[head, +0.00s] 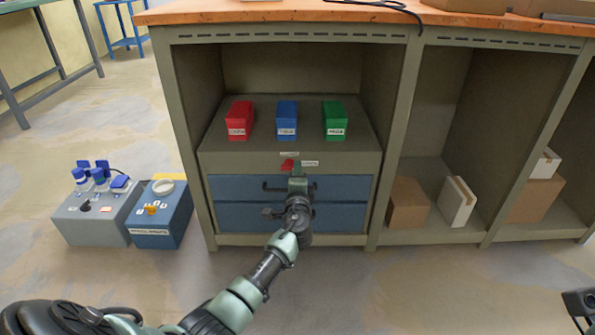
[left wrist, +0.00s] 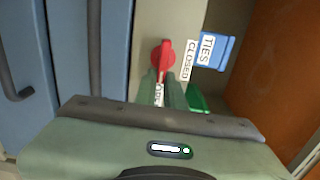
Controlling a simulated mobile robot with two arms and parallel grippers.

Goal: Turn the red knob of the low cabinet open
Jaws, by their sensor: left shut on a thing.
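The low cabinet (head: 345,157) has a grey top part with blue drawers below, and stands in the left bay under the bench. Its red knob (head: 287,164) is on the front strip above the drawers. In the left wrist view the red knob (left wrist: 163,52) has a short lever pointing down toward a partly hidden label starting "OP". A "CLOSED" label (left wrist: 190,60) is beside it. My left gripper (head: 297,183) is at the knob, shut on its lever; its fingers (left wrist: 164,90) partly cover it. A dark part of my right arm (head: 579,303) shows at the right edge.
Red (head: 240,120), blue (head: 287,121) and green (head: 334,120) boxes stand on the cabinet. Drawer handles (head: 275,187) are just below the knob. Cardboard boxes (head: 408,203) sit in the right bay. Two boxes with fittings (head: 92,219) stand left on the floor.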

